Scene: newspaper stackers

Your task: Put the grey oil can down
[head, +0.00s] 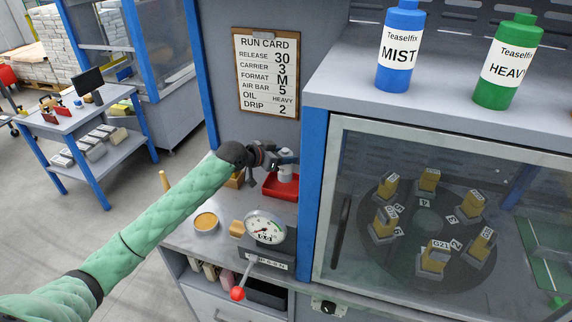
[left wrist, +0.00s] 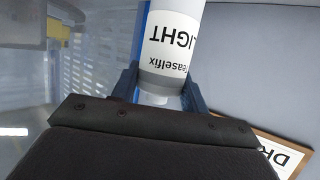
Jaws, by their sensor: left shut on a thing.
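My left gripper (head: 278,160) is shut on the grey oil can (head: 286,174), a pale bottle over the red tray (head: 277,189) on the grey counter. Whether the can touches the tray is unclear. In the left wrist view the gripper (left wrist: 158,92) has a finger on each side of the can (left wrist: 170,50). Its white label reads "Teaselfix LIGHT", upside down in that picture. My right gripper is out of view.
A dial gauge (head: 265,228), a lever with a red knob (head: 238,293) and a round tin (head: 206,221) stand nearer on the counter. A blue post (head: 312,160) and glazed cabinet are close on the right. Blue (head: 400,45) and green (head: 507,60) bottles stand on top.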

